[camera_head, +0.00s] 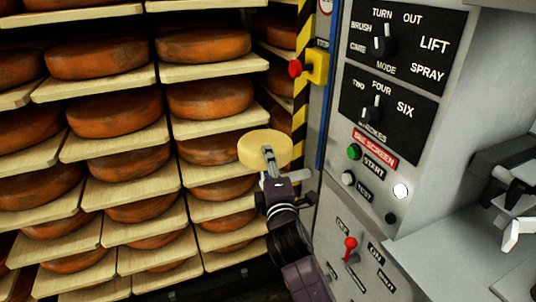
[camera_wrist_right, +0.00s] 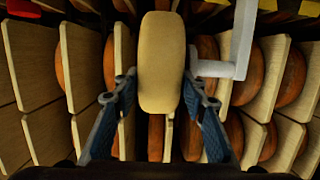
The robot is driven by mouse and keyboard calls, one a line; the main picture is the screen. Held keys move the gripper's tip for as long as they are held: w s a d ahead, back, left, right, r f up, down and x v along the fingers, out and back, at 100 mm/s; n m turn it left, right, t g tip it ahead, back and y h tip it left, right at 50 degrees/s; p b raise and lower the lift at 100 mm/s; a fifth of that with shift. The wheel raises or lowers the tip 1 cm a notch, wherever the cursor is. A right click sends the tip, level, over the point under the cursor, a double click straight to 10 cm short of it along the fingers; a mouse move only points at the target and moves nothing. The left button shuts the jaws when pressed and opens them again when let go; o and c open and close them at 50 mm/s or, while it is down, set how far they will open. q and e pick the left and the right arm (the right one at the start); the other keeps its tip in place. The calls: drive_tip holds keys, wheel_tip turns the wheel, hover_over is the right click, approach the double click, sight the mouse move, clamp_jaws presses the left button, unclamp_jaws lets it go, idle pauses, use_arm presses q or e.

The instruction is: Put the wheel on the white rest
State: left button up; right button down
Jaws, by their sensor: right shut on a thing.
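A pale yellow cheese wheel (camera_head: 265,148) is held by my right gripper (camera_head: 268,153) in front of the shelves in the head view. In the right wrist view the wheel (camera_wrist_right: 161,62) shows edge-on, upright between the two blue fingers of my right gripper (camera_wrist_right: 158,82), which is shut on it. A white angled piece (camera_head: 516,234) shows at the right edge of the head view, partly cut off; I cannot tell whether it is the white rest. A pale grey-white angled bar (camera_wrist_right: 240,45) stands close to the right of the wheel in the right wrist view. My left gripper is not in view.
Shelves of orange-brown wheels on wooden boards (camera_head: 115,110) fill the left. A grey control panel (camera_head: 400,150) with knobs and buttons stands right of my arm. A yellow box with a red button (camera_head: 316,68) is above the wheel. A grey worktop (camera_head: 460,250) is at lower right.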

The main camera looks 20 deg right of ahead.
drive_tip(key=shift+f, duration=0.25)
drive_tip(key=c, duration=1.7)
unclamp_jaws()
drive_tip(key=shift+f, duration=0.4)
drive_tip(key=o, duration=0.5)
drive_tip(key=shift+s+r, duration=0.1)
drive_tip(key=shift+s, duration=0.1)
drive_tip(key=s, duration=0.4)
drive_tip(key=s+a+b, duration=0.1)
drive_tip(key=s, duration=0.2)
drive_tip(key=s+a, duration=0.1)
drive_tip(key=s, duration=0.3)
drive_tip(key=shift+s+a, duration=0.2)
drive_tip(key=shift+s, duration=0.1)
